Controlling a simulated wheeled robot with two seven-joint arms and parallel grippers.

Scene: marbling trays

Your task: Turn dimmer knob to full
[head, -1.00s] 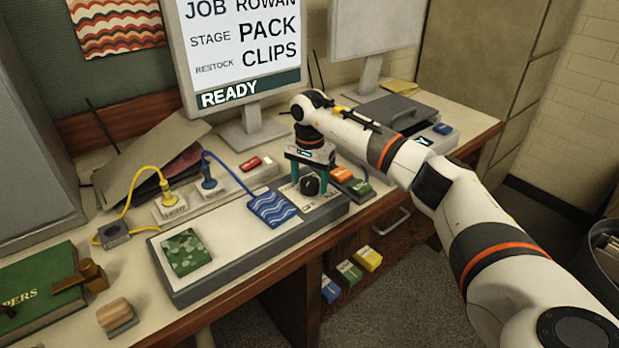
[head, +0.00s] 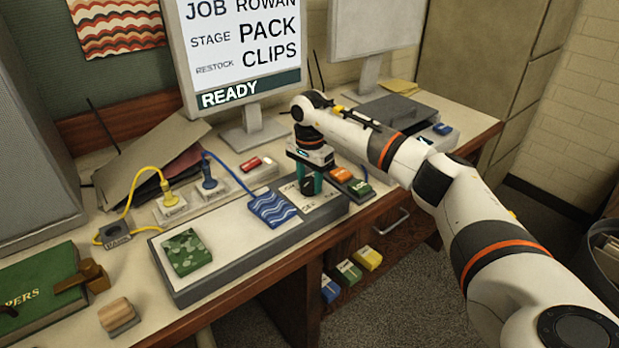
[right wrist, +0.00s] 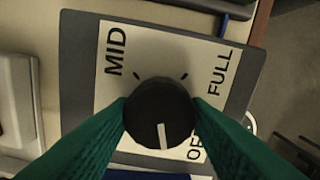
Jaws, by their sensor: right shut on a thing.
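The dark round dimmer knob (right wrist: 160,112) sits on a pale plate with a grey border (right wrist: 75,80), at the right end of the long grey board in the head view (head: 308,187). Its white pointer line points down in the right wrist view, slightly left of the partly hidden OFF label (right wrist: 195,150). The MID label (right wrist: 115,50) is upper left and FULL (right wrist: 219,72) is upper right. My right gripper (head: 311,184) is shut on the knob, with its green fingers on both sides of it. My left gripper is not in view.
A blue wave-patterned tile (head: 272,208) and a green mottled tile (head: 187,252) lie on the board (head: 228,238), left of the knob. Orange and green blocks (head: 350,182) lie close on the right. The monitor (head: 240,60) stands behind and reads READY.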

